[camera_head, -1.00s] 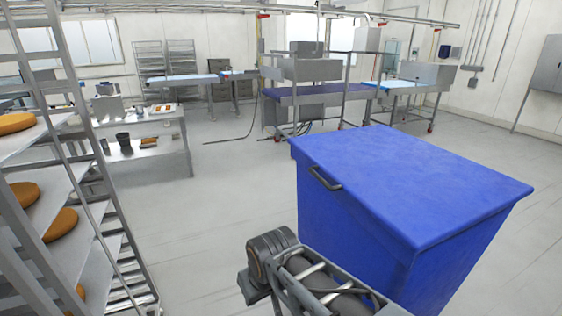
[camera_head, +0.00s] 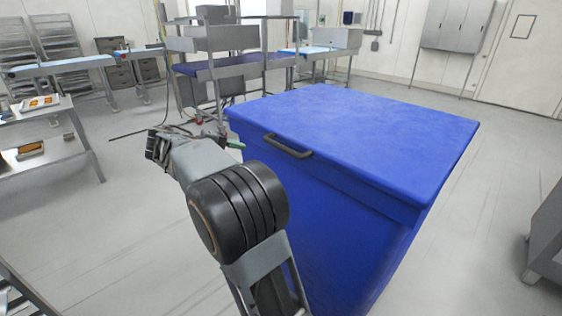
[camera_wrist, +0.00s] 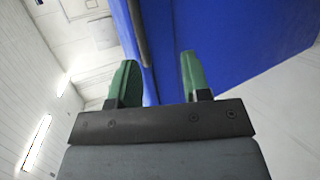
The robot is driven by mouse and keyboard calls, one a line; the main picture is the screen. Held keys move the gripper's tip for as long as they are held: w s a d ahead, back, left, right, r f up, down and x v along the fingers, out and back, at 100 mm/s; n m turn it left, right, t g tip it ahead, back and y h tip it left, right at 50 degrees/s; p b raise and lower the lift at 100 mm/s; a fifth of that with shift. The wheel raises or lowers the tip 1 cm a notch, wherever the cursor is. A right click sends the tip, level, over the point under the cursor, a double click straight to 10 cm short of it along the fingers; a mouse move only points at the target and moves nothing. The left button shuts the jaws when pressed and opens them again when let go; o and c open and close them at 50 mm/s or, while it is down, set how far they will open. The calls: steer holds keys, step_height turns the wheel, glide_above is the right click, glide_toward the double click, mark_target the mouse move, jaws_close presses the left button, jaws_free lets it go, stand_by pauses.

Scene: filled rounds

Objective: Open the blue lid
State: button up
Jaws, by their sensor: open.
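A large blue bin (camera_head: 335,230) stands right of centre in the head view. Its flat blue lid (camera_head: 350,125) is closed. A dark handle (camera_head: 288,147) sits on the lid's near left edge. My gripper (camera_head: 236,145) is just left of the bin, close to the handle but apart from it in the head view. In the wrist view, my gripper's two green fingers (camera_wrist: 157,80) are spread apart with nothing between them. The blue bin (camera_wrist: 230,50) fills the upper right there. A dark bar, seemingly the handle (camera_wrist: 138,30), runs just beyond the fingers.
A steel table (camera_head: 45,145) with trays stands at the left. Conveyor benches (camera_head: 230,65) stand behind the bin. A grey metal unit (camera_head: 548,235) is at the right edge. The floor (camera_head: 110,240) left of the bin is clear.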

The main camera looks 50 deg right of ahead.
mark_target(279, 148)
steer(key=s+d, duration=0.1)
steer(key=d, duration=0.3)
steer(key=s+d+f+m+g+h+b, duration=0.1)
steer(key=d, duration=0.4)
steer(key=s+d+f+g, duration=0.1)
steer(key=s+d, duration=0.1)
steer(key=d, duration=0.3)
steer(key=shift+s+m+h, duration=0.1)
steer(key=shift+m+h, duration=0.3)
steer(key=shift+c, duration=0.4)
jaws_close()
